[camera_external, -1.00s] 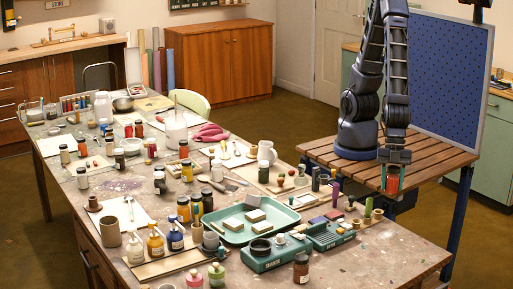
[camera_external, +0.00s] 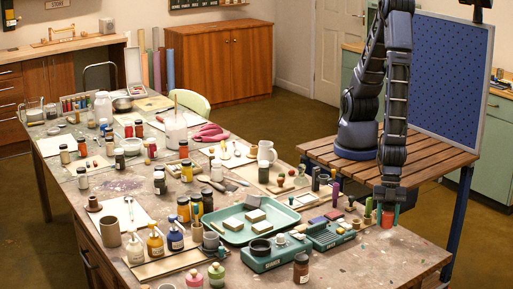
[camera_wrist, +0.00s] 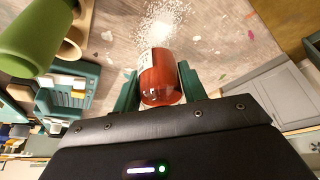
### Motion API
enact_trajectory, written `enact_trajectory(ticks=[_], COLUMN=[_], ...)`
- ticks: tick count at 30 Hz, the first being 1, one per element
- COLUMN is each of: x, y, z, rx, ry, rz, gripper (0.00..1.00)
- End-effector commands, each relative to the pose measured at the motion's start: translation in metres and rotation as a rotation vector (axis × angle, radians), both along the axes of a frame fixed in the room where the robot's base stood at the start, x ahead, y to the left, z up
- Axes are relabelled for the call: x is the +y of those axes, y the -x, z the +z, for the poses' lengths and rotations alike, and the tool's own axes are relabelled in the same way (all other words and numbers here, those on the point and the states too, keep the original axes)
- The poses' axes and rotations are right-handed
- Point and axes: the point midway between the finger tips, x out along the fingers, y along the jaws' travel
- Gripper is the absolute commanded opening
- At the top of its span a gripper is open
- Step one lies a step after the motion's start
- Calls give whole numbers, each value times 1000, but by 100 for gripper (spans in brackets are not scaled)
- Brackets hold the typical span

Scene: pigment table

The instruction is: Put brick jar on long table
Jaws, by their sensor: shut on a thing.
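The brick jar (camera_external: 387,219) is a small red-brown jar with a pale label. My gripper (camera_external: 387,212) is shut on it, with teal fingers on either side, at the right end of the long table (camera_external: 420,258). In the wrist view the jar (camera_wrist: 161,78) sits between the two fingers of my gripper (camera_wrist: 158,88), with the table's speckled top beyond it. I cannot tell whether the jar's base touches the table.
A green cylinder (camera_wrist: 32,38) stands close to the left of the jar in the wrist view. A teal stamp box (camera_external: 270,256) and a dark jar (camera_external: 301,268) are further left. The table's front right corner is clear. The slatted wooden bench (camera_external: 435,155) is behind.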

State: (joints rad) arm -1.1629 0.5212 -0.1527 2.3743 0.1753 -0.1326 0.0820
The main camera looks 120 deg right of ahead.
Motion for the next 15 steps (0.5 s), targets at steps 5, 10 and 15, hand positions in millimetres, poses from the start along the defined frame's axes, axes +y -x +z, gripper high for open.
enact_trajectory(ticks=[5,10,15], x=[-1,0,0], y=[0,0,0], z=[-16,-34,-36], rx=[1,1,1], ry=[3,1,1], rz=[0,0,0], gripper=[17,17,17])
